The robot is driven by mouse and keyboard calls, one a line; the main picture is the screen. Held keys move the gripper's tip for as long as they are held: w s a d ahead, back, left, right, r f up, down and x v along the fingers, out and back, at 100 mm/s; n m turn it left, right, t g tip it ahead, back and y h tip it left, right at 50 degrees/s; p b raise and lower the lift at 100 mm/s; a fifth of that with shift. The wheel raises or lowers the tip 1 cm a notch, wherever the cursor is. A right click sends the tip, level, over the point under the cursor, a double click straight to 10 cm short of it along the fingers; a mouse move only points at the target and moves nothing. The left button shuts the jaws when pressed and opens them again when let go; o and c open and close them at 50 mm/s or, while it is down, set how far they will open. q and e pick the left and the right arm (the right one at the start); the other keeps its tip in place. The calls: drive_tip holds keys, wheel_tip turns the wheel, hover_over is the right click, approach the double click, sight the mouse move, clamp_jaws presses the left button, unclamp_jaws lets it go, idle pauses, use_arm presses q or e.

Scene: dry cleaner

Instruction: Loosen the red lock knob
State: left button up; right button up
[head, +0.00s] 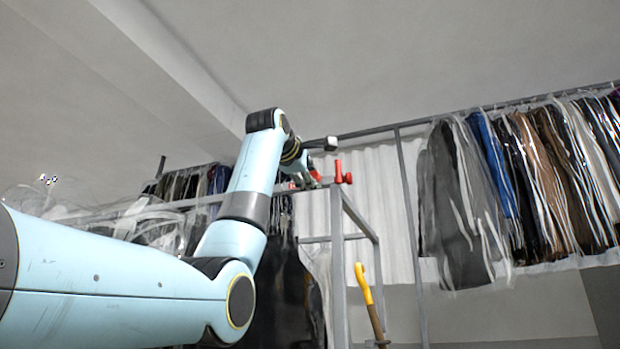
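The red lock knob (342,173) sits at the top of a grey metal upright post, right of the middle of the head view. A smaller red part (315,174) shows just left of it, near the end of my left arm. My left arm reaches in from the left and bends up, with its wrist close to the left of the knob. My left gripper (322,144) is small and partly hidden by the wrist; I cannot tell whether its fingers are open or shut. It appears apart from the knob. My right gripper is not in view.
A grey metal frame (338,260) stands below the knob. A yellow-handled stick (363,284) leans right of it. Bagged garments hang on a rail (480,110) at the right; more garments (185,185) hang behind my arm. A white corrugated wall or curtain (380,195) is behind.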

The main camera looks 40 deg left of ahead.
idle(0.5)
use_arm(q)
drive_tip(key=o, duration=1.1)
drive_tip(key=shift+a, duration=0.1)
drive_tip(key=v, duration=1.2)
drive_tip(key=shift+f, duration=0.1)
drive_tip(key=shift+f, duration=0.1)
